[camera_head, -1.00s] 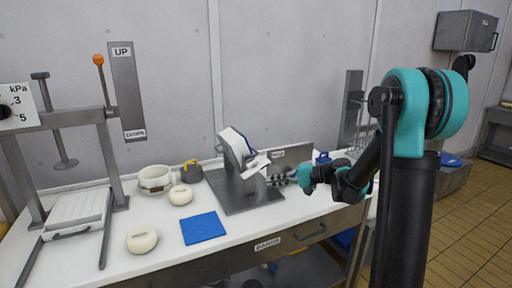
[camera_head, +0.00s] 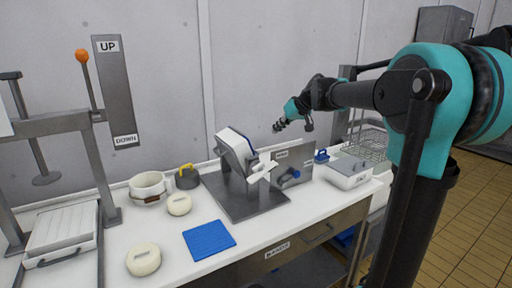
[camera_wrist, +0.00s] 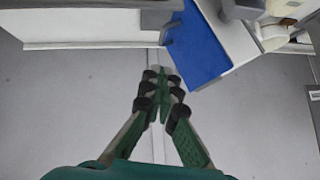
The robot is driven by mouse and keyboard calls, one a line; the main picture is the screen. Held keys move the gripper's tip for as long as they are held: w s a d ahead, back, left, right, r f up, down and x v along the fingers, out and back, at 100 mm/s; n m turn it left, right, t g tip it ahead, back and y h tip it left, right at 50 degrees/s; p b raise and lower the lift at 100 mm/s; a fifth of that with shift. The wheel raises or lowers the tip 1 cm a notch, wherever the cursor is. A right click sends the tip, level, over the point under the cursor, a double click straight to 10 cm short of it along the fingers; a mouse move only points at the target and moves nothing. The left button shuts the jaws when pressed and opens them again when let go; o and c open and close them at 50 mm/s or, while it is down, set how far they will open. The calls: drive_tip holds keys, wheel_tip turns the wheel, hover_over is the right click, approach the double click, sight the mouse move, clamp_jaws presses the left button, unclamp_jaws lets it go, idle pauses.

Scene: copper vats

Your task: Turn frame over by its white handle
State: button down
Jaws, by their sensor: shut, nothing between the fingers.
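The frame (camera_head: 235,147) is a tilted panel, white on top with a blue edge, held in a grey metal stand on a dark base plate (camera_head: 233,205). A white handle (camera_head: 262,170) sticks out at its lower right. In the wrist view a large blue surface (camera_wrist: 196,45) lies beyond the fingers; I cannot tell for sure that it is the frame. My gripper (camera_head: 279,126) is in the air, to the right of and above the frame, apart from it. Its fingertips (camera_wrist: 160,76) are together with nothing between them.
A blue mat (camera_head: 209,240), white cheeses (camera_head: 143,260), a white pot (camera_head: 150,187) and a press (camera_head: 62,215) stand left.

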drive_tip(key=s+f+x, duration=0.1)
drive_tip(key=x, duration=1.1)
drive_tip(key=shift+f, duration=0.35)
wheel_tip(320, 180, down, 3)
drive_tip(key=shift+r, duration=0.25)
